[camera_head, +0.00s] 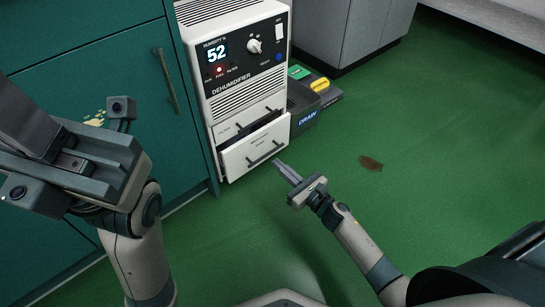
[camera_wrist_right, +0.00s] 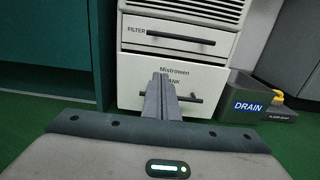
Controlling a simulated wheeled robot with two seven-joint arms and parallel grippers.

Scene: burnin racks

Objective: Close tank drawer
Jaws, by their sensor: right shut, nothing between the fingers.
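The tank drawer (camera_head: 255,146) is the white lower drawer of the dehumidifier (camera_head: 243,95). It stands partly out, with a dark gap above its front. Its black bar handle (camera_head: 264,154) faces me. In the right wrist view the tank drawer (camera_wrist_right: 212,77) fills the middle, and my fingers hide part of its label and handle. My right gripper (camera_head: 278,164) is shut and empty, with its tips close to the drawer front near the handle. I cannot tell whether they touch. My left gripper (camera_head: 80,165) is raised at the left; its fingertips are not clear.
The filter drawer (camera_wrist_right: 178,36) sits above the tank drawer. A grey drain bin (camera_head: 306,110) stands right of the dehumidifier. A teal cabinet (camera_head: 95,75) is close on the left. A brown patch (camera_head: 371,163) lies on the open green floor at the right.

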